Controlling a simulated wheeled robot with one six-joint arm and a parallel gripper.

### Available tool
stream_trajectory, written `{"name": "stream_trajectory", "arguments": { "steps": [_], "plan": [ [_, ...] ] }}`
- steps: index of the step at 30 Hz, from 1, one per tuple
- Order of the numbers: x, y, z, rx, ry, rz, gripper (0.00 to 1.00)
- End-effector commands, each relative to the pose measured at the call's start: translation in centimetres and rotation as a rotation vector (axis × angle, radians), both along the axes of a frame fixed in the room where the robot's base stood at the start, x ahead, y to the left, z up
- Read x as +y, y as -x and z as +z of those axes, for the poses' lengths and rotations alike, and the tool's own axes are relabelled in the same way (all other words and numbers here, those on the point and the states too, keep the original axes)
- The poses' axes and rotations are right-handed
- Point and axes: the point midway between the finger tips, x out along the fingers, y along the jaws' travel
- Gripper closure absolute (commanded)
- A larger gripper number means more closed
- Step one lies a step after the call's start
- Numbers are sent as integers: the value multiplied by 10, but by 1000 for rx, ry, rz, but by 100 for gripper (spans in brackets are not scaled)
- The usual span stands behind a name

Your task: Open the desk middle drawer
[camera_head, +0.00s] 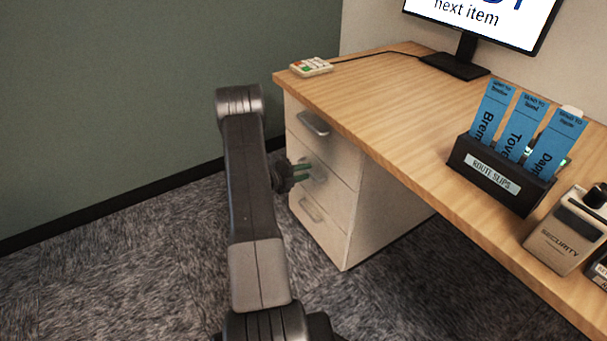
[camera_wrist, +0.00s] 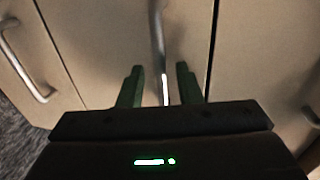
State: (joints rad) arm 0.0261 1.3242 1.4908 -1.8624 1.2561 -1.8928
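The desk's middle drawer (camera_head: 338,191) is the centre one of three pale drawer fronts and looks shut, level with the others. My gripper (camera_head: 302,172) is in front of it, with its green fingers pointing at the handle. In the wrist view, the metal bar handle (camera_wrist: 157,45) of the drawer front (camera_wrist: 105,45) runs down between the two fingers of my gripper (camera_wrist: 160,82). The fingers are open, one on each side of the bar, with gaps visible. The handle's near end is hidden behind the gripper body. I cannot tell exactly how deep the bar sits between the fingers.
The top drawer handle (camera_head: 314,124) and bottom drawer handle (camera_head: 312,210) lie above and below. The wooden desktop (camera_head: 400,130) overhangs the drawers. It holds a button pad (camera_head: 311,67), a monitor (camera_head: 470,40), a route slips box (camera_head: 495,175) and a security device (camera_head: 565,230). Carpet is clear around the drawers.

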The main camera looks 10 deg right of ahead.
Motion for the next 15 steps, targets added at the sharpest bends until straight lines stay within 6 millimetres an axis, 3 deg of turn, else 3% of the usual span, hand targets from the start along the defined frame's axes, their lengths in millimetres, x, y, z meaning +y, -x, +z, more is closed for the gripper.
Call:
{"name": "stream_trajectory", "arguments": {
  "steps": [10,15],
  "plan": [
    [-3,-1,0,0,0,0,70],
    [-3,-1,0,0,0,0,100]
  ]
}}
